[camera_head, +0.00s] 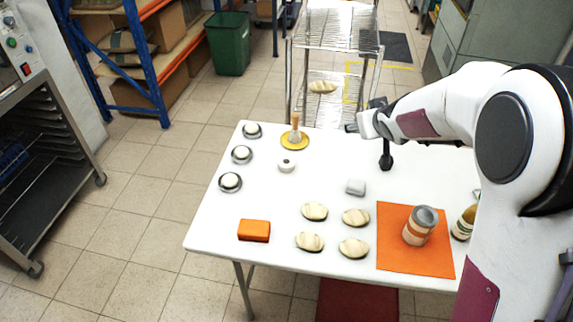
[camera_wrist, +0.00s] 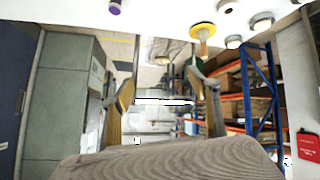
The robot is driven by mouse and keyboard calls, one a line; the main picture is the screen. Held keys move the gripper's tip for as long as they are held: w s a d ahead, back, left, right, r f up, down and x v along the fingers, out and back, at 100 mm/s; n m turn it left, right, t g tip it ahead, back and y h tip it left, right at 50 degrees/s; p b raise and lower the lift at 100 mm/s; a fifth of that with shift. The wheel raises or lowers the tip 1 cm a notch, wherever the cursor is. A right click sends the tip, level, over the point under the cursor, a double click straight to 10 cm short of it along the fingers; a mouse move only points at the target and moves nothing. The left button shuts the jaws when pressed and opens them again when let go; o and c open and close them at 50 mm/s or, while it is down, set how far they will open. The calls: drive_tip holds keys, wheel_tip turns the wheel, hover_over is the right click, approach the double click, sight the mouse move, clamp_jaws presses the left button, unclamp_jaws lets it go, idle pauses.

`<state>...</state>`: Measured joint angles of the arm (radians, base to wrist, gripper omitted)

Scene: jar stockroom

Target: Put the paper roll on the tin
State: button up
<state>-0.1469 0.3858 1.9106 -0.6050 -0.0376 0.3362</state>
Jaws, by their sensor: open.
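The paper roll (camera_head: 286,165) is a small white cylinder with a dark hole, standing on the white table left of centre. The tin (camera_head: 420,225) is a grey-topped can with an orange-brown band, on an orange mat (camera_head: 391,262) at the front right. My gripper (camera_head: 358,124) is over the table's back edge, apart from the roll and the tin. In the wrist view my gripper (camera_wrist: 162,92) has its two fingers spread, with nothing between them. A large ribbed grey-brown shape fills the bottom of that view; I cannot tell what it is.
A dark upright object (camera_head: 386,157) is below my arm.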

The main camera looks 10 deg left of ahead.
drive_tip(key=w+a+f+n+y, duration=0.25)
drive_tip(key=w+a+f, duration=0.25)
drive_tip(key=a+f, duration=0.5)
drive_tip(key=n+g+y, duration=0.2)
drive_tip(key=y, duration=0.2)
approach(287, 162)
drive_tip(key=x, duration=0.2)
drive_tip(key=shift+a+f, duration=0.25)
drive_tip(key=shift+f, duration=0.1)
drive_tip(key=shift+x, duration=1.25)
drive_tip(key=shift+w, duration=0.1)
drive_tip(key=shift+x, duration=2.5)
drive_tip(key=shift+w+r, duration=0.15)
